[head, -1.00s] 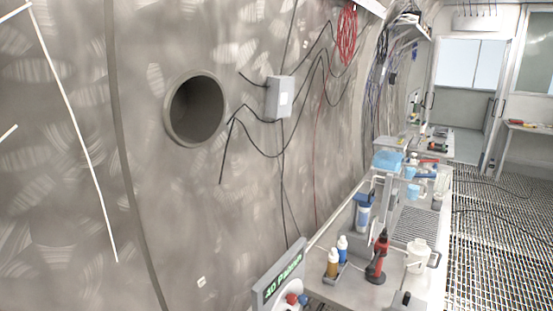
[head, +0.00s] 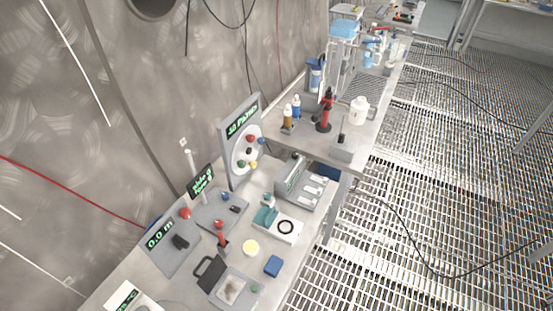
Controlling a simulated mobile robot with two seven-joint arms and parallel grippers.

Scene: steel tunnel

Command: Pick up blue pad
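A small blue pad (head: 272,266) lies on the near grey workbench (head: 190,272), close to its right edge. It looks like a flat blue block with nothing on top of it. A round pale yellow item (head: 250,248) is up and left of it, and a dark-lidded open case (head: 228,288) is to its lower left. Neither of my grippers shows in the head view.
A white device with a black ring (head: 284,227) stands behind the pad. An upright panel with coloured knobs (head: 243,145) is near the wall. A farther bench (head: 365,140) holds bottles and a red tool (head: 325,112). Open grated floor (head: 430,220) lies to the right, crossed by a cable.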

